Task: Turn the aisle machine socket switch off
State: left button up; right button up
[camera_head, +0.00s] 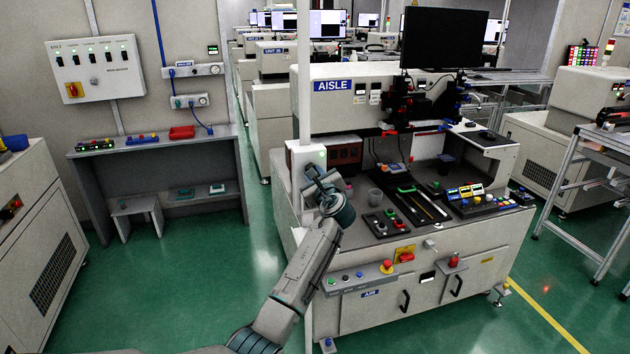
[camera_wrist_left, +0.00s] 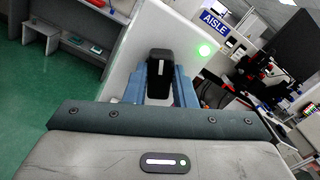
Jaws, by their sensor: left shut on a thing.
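The aisle machine's socket switch is a black handle (camera_wrist_left: 160,68) with a white line on it, in the left wrist view. It sits on a pale box panel (camera_wrist_left: 184,30), with a lit green lamp (camera_wrist_left: 204,50) to its right. My left gripper (camera_wrist_left: 160,90) has its blue fingers on either side of the handle and is shut on it. In the head view the left gripper (camera_head: 320,178) is at the white switch box (camera_head: 296,160) on the machine's left post, and it hides the handle. My right gripper is not in view.
The aisle machine (camera_head: 420,270), with its AISLE sign (camera_head: 340,86), stands right of the gripper. A grey bench (camera_head: 165,148) stands left under a wall switch panel (camera_head: 97,66). Green floor between them is clear.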

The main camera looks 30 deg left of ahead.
pick_arm(q)
jog(key=n+b, duration=0.3)
jog(key=n, duration=0.1)
jog(key=n+b, duration=0.3)
jog(key=n, duration=0.1)
jog(key=n+b, duration=0.4)
jog(key=n, duration=0.1)
jog(key=shift+s+f, duration=0.1)
jog(key=shift+f, duration=0.3)
jog(key=o, duration=1)
jog(key=shift+a+r, duration=0.1)
jog(key=shift+s, duration=0.1)
jog(key=b+v, duration=0.2)
jog(key=v, duration=0.8)
jog(key=shift+s+d+b, duration=0.15)
jog(key=shift+d+b, duration=0.2)
jog(key=shift+b, duration=0.05)
